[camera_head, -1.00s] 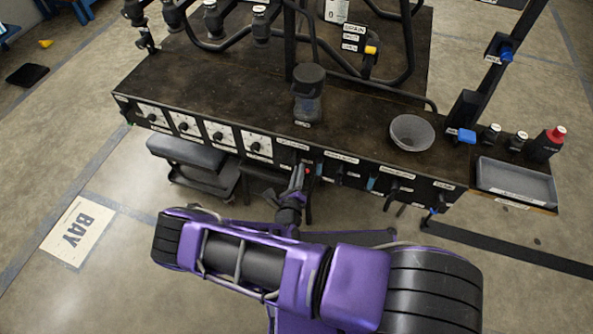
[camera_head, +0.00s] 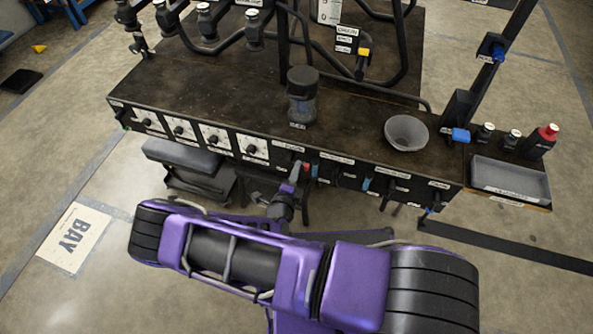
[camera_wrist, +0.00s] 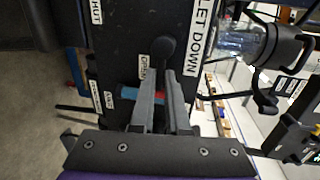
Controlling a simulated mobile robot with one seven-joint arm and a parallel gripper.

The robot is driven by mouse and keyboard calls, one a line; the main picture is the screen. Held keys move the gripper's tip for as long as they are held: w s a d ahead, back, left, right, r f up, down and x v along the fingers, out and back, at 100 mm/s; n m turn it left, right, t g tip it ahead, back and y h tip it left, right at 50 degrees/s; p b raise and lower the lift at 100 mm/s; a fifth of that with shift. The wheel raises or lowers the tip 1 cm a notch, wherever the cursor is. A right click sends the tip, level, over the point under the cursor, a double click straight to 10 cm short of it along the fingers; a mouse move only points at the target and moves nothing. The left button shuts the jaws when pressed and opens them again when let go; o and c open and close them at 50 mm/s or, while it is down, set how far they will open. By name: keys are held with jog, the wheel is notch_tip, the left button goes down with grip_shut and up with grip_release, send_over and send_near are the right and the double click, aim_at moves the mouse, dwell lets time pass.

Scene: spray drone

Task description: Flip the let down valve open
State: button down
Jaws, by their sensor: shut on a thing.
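The let down valve shows as a red lever (camera_wrist: 160,97) on a black panel in the wrist view, beside a white "LET DOWN" label (camera_wrist: 200,35) and a small "OPEN" label (camera_wrist: 143,67). My gripper (camera_wrist: 159,95) is shut on the red lever, with a finger on each side; the fingers hide part of it. A round black knob (camera_wrist: 163,47) sits just beyond the fingertips. In the head view my gripper (camera_head: 297,170) is at the bench's front face, and a small red part (camera_head: 306,168) shows beside its tips. The lever's exact angle is unclear.
Blue handles (camera_head: 365,184) sit to the right on the same front panel, and white dials (camera_head: 212,137) to the left. On the bench top stand a dark jar (camera_head: 302,104) and a grey bowl (camera_head: 406,132). A grey tray (camera_head: 509,180) is at the right end.

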jog(key=shift+r, duration=0.1)
dwell(0.3)
jog(key=c, duration=0.9)
grip_release()
jog(key=p+v, duration=0.1)
jog(key=v, duration=1.6)
jog(key=shift+s+a, duration=0.15)
jog(key=shift+s, duration=0.05)
